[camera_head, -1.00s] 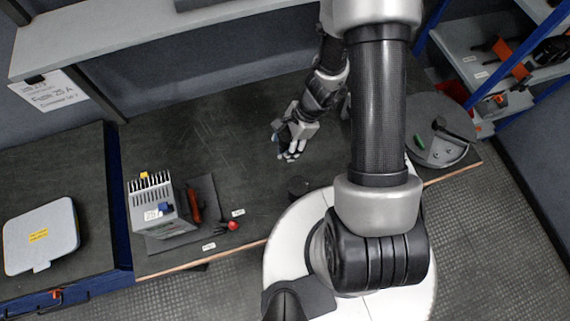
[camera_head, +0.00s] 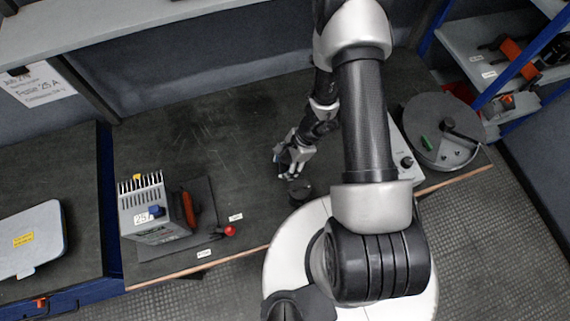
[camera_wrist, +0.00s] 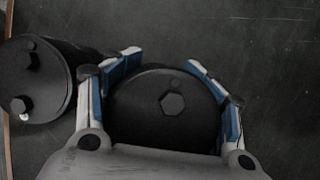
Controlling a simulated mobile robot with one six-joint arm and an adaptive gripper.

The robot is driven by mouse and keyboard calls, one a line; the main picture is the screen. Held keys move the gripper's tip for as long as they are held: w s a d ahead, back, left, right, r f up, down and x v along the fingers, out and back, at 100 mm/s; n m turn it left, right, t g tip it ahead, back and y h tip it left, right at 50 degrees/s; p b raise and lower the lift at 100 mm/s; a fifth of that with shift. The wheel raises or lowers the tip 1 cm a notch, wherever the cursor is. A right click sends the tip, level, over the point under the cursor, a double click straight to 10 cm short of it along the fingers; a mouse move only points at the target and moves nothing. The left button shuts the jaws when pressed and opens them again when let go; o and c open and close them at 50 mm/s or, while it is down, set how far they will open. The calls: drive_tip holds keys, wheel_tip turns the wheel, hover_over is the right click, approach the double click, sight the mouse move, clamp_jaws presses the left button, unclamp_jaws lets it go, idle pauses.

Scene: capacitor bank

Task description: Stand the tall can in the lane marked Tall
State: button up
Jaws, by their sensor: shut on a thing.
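My gripper (camera_wrist: 165,85) is shut on a black round can (camera_wrist: 145,110), with blue-and-white fingers on both sides of it. The can's dark top carries a hex bolt. A second black can (camera_wrist: 35,85) stands just left of the fingers in the wrist view, with two terminals on top. In the head view my gripper (camera_head: 288,168) is low over the bench and largely hides the held can; the other can (camera_head: 300,190) is just in front of it. I cannot tell which can is taller. Small white labels (camera_head: 235,217) by the mat are too small to read.
A grey finned unit (camera_head: 148,210) and a red-handled tool (camera_head: 188,210) are on a dark mat (camera_head: 170,245) at left. A round grey tray (camera_head: 415,115) stands at right. The bench between is mostly clear.

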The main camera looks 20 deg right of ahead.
drive_tip(key=shift+f, duration=0.1)
drive_tip(key=o, duration=1.5)
